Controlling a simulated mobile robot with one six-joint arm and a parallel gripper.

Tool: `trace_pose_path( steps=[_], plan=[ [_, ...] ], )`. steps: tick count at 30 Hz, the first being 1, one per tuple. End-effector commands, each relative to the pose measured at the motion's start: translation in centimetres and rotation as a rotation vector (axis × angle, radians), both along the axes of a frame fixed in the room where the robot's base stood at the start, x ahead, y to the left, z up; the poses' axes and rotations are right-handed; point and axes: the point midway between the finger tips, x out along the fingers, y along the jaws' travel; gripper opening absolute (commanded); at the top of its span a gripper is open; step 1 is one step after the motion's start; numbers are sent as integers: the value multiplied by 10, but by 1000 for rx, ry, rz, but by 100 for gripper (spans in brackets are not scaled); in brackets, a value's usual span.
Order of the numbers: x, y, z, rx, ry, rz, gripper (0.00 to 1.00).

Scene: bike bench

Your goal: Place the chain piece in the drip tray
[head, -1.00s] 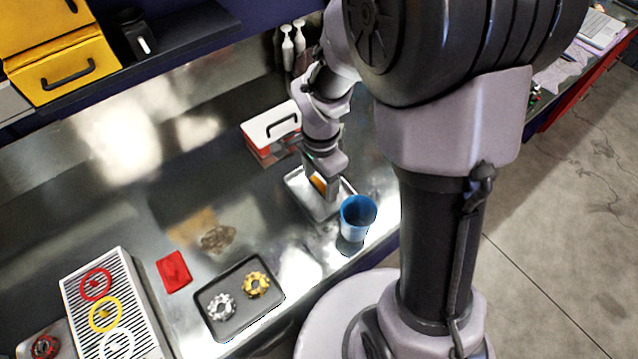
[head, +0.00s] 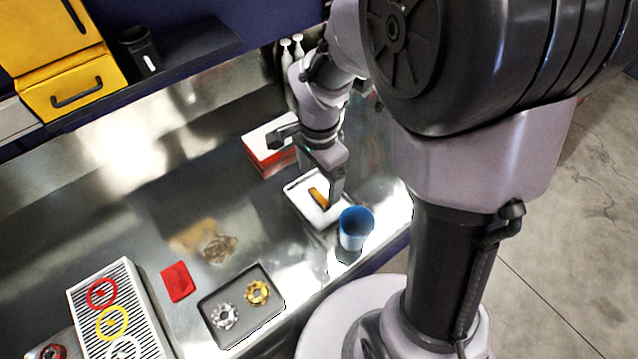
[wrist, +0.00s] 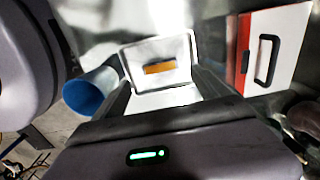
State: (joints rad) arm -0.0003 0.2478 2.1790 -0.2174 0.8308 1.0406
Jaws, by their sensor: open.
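The chain piece (head: 319,197), a short orange-gold bar, lies flat inside the drip tray (head: 297,211), a shallow pale metal tray on the bench. In the wrist view the chain piece (wrist: 160,68) lies on the floor of the drip tray (wrist: 134,57), clear of its walls. My gripper (head: 308,170) is open and empty, with its fingers spread above the tray. In the wrist view the fingers of my gripper (wrist: 167,88) stand to either side of the tray, and neither is seen touching the chain piece.
A blue cup (head: 356,228) stands close beside the tray, near the bench edge. A red-and-white box (head: 270,146) is behind it. A dark tray (head: 241,306) with two sprockets, a red cloth (head: 177,281) and a ribbed ring board (head: 116,312) lie left.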

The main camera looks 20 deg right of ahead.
Motion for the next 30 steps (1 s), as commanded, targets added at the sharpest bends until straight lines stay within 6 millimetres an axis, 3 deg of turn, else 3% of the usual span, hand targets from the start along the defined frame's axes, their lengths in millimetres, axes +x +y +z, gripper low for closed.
trace_pose_path(
  steps=[1, 3, 11, 15, 18, 23, 30],
  plan=[
    [1, 0, 20, -1, -4, 1, 85],
    [0, 0, 36, 1, -2, 0, 85],
    [-8, 3, 79, 11, -44, 60, 85],
    [-49, 16, 138, 31, -229, 338, 85],
    [-86, 26, 167, 11, -378, 567, 85],
    [-123, 37, 184, -49, -532, 808, 85],
    [-129, 39, 185, -65, -558, 858, 85]
  ],
)
